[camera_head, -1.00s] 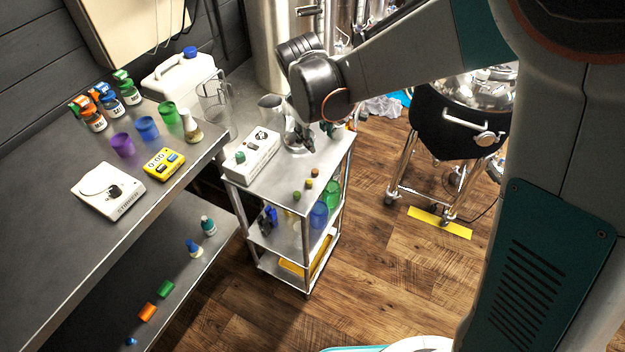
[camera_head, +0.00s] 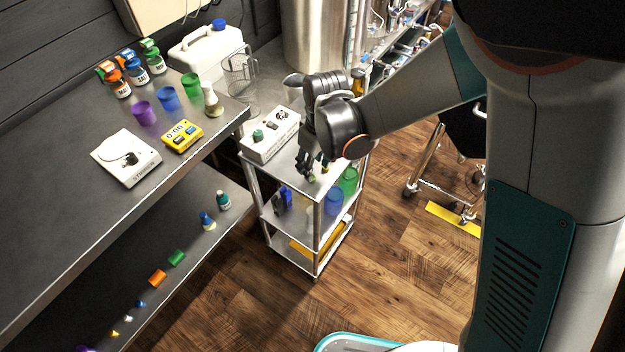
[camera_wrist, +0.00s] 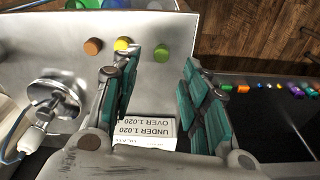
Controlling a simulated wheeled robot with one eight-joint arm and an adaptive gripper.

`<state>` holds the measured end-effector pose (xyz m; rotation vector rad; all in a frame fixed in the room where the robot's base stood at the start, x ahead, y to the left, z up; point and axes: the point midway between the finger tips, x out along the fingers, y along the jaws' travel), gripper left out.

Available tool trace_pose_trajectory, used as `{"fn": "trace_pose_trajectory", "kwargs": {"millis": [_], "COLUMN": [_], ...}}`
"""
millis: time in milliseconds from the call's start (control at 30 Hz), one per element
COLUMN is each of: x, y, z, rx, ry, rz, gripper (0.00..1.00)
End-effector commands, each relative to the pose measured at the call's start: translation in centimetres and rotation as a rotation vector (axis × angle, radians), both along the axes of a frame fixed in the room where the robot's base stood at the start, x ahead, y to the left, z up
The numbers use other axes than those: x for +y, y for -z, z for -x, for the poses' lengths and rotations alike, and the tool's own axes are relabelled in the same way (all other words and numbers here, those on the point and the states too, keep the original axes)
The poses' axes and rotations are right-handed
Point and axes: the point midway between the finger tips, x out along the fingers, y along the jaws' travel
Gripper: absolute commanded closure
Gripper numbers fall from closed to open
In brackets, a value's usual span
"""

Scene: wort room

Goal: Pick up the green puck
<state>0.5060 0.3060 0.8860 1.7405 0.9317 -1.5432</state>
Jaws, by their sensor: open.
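The green puck (camera_wrist: 161,52) lies on the top shelf of the steel cart (camera_wrist: 215,25). In the wrist view it shows in the gap between my two fingertips, slightly beyond them. In the head view a small part of the puck (camera_head: 311,179) shows just by the fingertips. My gripper (camera_head: 307,172) is open and empty, pointing down over the cart top; I cannot tell its exact height above the puck. A yellow puck (camera_wrist: 122,44) sits to the left of the green one, close to the left finger, and a brown puck (camera_wrist: 93,46) lies farther left.
A white box (camera_head: 270,135) with a green knob stands on the cart's far left. Blue (camera_head: 333,202) and green cups (camera_head: 348,180) stand on the lower shelf. The dark workbench (camera_head: 60,190) with bottles, cups and a scale (camera_head: 126,157) is at left.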

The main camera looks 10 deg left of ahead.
Motion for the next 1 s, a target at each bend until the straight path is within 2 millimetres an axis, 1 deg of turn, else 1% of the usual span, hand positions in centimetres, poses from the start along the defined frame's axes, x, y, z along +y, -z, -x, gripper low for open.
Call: {"fn": "trace_pose_trajectory", "kwargs": {"millis": [167, 433, 533, 700, 733, 800, 1000], "x": [0.1, 0.3, 0.4, 0.4, 0.4, 0.4, 0.4], "y": [1.1, 4.9, 5.4, 5.3, 5.3, 5.3, 5.3], "z": [0.0, 0.0, -0.1, -0.1, -0.1, -0.1, -0.1], "rx": [0.0, -0.001, -0.001, 0.0, 0.0, 0.0, -0.001], "ry": [0.0, 0.0, 0.0, 0.0, 0.0, 0.0, 0.0], "rz": [0.0, 0.001, 0.001, 0.0, 0.0, 0.0, 0.001], "gripper": [0.59, 0.59, 0.59, 0.59, 0.61, 0.7, 0.9]}}
